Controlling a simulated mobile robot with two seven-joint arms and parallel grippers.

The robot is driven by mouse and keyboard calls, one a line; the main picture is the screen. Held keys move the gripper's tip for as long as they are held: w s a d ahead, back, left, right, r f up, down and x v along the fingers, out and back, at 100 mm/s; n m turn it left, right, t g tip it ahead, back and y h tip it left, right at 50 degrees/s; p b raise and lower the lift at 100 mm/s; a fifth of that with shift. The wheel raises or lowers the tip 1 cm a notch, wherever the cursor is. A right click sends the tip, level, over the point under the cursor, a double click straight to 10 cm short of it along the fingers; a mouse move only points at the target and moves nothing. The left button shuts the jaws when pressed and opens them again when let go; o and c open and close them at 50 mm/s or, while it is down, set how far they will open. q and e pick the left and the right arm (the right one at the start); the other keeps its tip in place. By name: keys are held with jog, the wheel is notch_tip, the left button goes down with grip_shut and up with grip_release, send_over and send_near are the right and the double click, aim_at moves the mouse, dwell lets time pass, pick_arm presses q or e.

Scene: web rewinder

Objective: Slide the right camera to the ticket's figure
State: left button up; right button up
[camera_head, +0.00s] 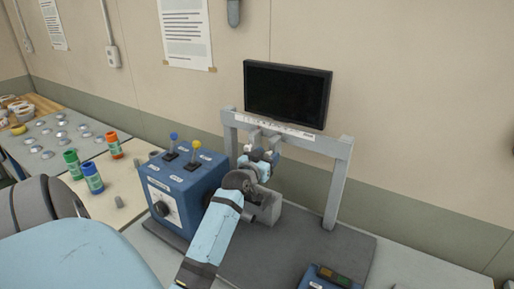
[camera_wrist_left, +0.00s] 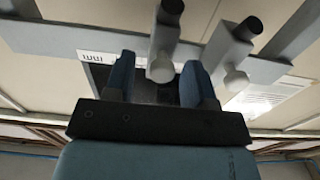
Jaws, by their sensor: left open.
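A grey frame (camera_head: 340,185) carries a crossbar with a white scale strip (camera_head: 290,131). The right camera (camera_head: 276,143) is partly hidden by my left gripper (camera_head: 262,154) in the head view. In the left wrist view, which looks upside down, the right camera's knob (camera_wrist_left: 160,69) appears between the open fingers (camera_wrist_left: 159,82), with gaps on both sides. The left camera (camera_wrist_left: 236,55) is just outside the right-hand finger there. The scale figures are too small to read. I cannot identify the ticket. My right gripper is out of view.
A dark monitor (camera_head: 288,95) stands behind the bar. A blue control box (camera_head: 180,190) with two levers is left of my left arm. A small blue unit (camera_head: 333,279) sits at the front right. A side table (camera_head: 105,195) holds coloured cylinders. The mat's right side is clear.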

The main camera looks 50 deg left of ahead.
pick_arm(q)
jog(key=b+v, duration=0.1)
jog(key=v, duration=1.2)
jog(key=shift+b, duration=0.4)
jog(key=shift+w, duration=0.1)
